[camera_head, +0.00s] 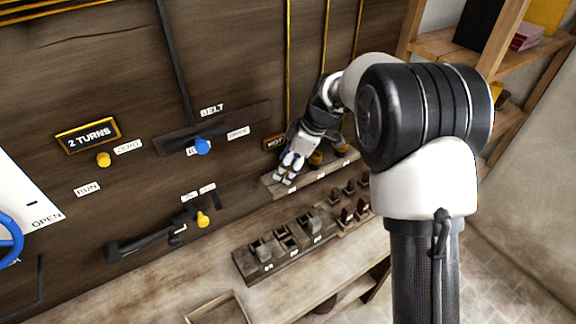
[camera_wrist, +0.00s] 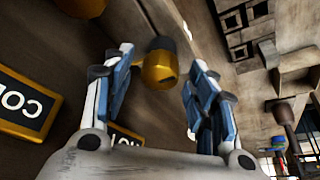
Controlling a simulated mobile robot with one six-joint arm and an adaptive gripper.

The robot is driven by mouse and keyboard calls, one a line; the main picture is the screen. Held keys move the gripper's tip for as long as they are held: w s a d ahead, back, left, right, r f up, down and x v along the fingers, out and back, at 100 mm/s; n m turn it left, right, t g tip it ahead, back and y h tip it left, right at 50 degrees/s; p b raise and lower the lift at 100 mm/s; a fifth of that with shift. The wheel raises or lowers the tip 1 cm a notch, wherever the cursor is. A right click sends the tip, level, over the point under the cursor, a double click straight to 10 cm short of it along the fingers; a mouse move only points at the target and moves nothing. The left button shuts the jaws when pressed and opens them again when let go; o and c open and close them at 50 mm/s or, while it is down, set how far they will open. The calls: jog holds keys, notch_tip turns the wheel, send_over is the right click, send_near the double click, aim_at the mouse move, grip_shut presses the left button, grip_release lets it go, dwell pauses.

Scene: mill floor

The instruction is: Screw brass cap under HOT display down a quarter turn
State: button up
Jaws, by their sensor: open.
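In the wrist view a brass cap (camera_wrist: 160,70) with a dark band sits between the two fingers of my gripper (camera_wrist: 157,62). The fingers are open, with a visible gap on each side of the cap. The HOT display (camera_wrist: 125,137) is partly hidden behind my gripper's base, upside down in this view. In the head view the HOT display (camera_head: 273,142) is on the wall just left of my wrist. My gripper (camera_head: 286,172) points down there, over a small wooden ledge (camera_head: 313,174). The cap between the fingers cannot be made out clearly there.
A COLD display (camera_wrist: 27,104) and a second brass piece (camera_wrist: 80,7) are near in the wrist view. A wooden rack (camera_head: 243,264) of small blocks stands below the ledge. A blue knob (camera_head: 202,146) and a yellow knob (camera_head: 203,219) are left.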

jog(key=shift+c, duration=0.3)
jog(key=c, duration=1)
jog(key=shift+o, duration=0.2)
